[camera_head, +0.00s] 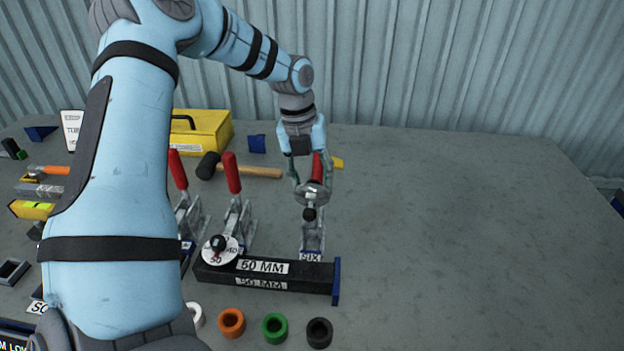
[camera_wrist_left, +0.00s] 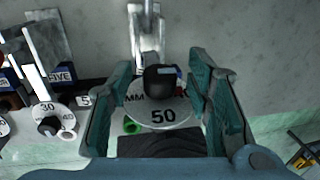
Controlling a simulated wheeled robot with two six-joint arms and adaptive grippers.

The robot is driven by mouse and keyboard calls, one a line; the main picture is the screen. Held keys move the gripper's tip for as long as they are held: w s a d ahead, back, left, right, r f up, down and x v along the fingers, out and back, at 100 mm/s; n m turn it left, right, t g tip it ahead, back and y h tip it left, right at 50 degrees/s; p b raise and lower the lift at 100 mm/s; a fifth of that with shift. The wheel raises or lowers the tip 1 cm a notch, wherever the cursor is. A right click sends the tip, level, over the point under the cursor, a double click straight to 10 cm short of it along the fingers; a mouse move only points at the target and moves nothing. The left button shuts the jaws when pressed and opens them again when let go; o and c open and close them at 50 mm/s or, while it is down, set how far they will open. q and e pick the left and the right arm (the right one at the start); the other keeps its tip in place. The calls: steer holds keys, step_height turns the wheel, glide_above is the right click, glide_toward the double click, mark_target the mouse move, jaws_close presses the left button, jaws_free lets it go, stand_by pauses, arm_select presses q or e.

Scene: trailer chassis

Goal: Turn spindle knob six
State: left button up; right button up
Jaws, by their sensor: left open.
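The station labelled SIX (camera_head: 311,257) has a metal toggle clamp (camera_head: 313,236) with a red handle (camera_head: 317,167). In the left wrist view, the dial (camera_wrist_left: 163,116) reads 50 and the black knob (camera_wrist_left: 160,84) lies between the open fingers of my left gripper (camera_wrist_left: 163,66). I see no clear finger contact with the knob. My right gripper is not in view.
A black bar (camera_head: 215,274) marked 50 MM lies in front of the clamps. The neighbouring dial and knob (camera_head: 218,248) are to the left. Orange (camera_head: 231,313), green (camera_head: 275,314) and black (camera_head: 320,320) rings lie in front. The table's right side is clear.

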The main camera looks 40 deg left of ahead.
arm_select(q)
steer(key=shift+s+r, duration=0.1)
steer(key=shift+c, duration=0.7)
jaws_close()
steer(key=shift+a+f+t+h+b, duration=0.15)
steer(key=shift+f+t+h+b, duration=0.05)
steer(key=shift+t+h+b, duration=0.6)
steer(key=shift+s+a+f+m+t+h+b, duration=0.15)
steer(key=shift+m+t+h+b, duration=0.15)
steer(key=shift+t+h+b, duration=0.55)
steer(key=shift+w+a+r+m+t+h+b, duration=0.1)
steer(key=shift+m+t+h+b, duration=0.35)
steer(key=shift+h, duration=0.8)
steer(key=shift+o, duration=0.7)
jaws_free()
steer(key=shift+s, duration=0.1)
